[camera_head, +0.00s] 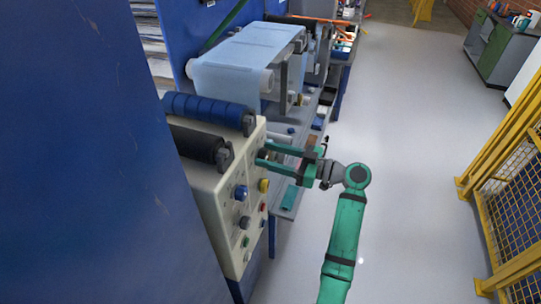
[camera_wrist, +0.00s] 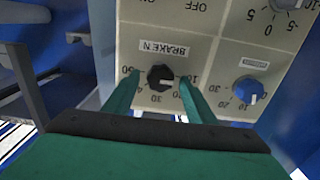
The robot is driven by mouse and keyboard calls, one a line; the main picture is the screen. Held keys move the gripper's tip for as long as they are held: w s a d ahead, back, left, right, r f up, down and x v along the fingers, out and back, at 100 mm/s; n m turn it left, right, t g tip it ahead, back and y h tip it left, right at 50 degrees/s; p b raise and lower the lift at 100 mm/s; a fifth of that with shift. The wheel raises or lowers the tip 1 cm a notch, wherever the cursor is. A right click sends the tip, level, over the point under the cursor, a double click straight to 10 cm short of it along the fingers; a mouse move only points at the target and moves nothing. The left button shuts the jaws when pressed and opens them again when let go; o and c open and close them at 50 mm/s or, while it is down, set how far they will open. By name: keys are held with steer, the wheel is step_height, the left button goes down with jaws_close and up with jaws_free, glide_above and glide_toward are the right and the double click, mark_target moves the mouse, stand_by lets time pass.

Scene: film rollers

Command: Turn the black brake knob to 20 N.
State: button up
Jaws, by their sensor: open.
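The black brake knob (camera_wrist: 160,78) sits on the cream control panel (camera_wrist: 215,50) under an upside-down "BRAKE N" label (camera_wrist: 158,47). Numbers ring the knob, with 50 at its left, 30 below it and 10 at its right. I cannot clearly read where its pointer stands. My green gripper (camera_wrist: 159,80) is open, with one finger on each side of the knob. Small gaps seem to show between fingers and knob. In the head view my gripper (camera_head: 261,155) reaches the panel's upper right part, and its fingers largely hide the knob.
A blue knob (camera_wrist: 248,90) with its own scale is close to the right finger in the wrist view. Another dial (camera_wrist: 287,5) is at the top right. In the head view, rollers (camera_head: 208,110) lie behind the panel, and a yellow fence (camera_head: 505,165) stands right of clear floor.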

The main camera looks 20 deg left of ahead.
steer(key=c, duration=1.1)
steer(key=shift+o, duration=0.3)
steer(key=m, duration=0.4)
steer(key=shift+w+m, duration=0.1)
steer(key=shift+m, duration=2.2)
steer(key=o, duration=1)
steer(key=shift+o, duration=0.2)
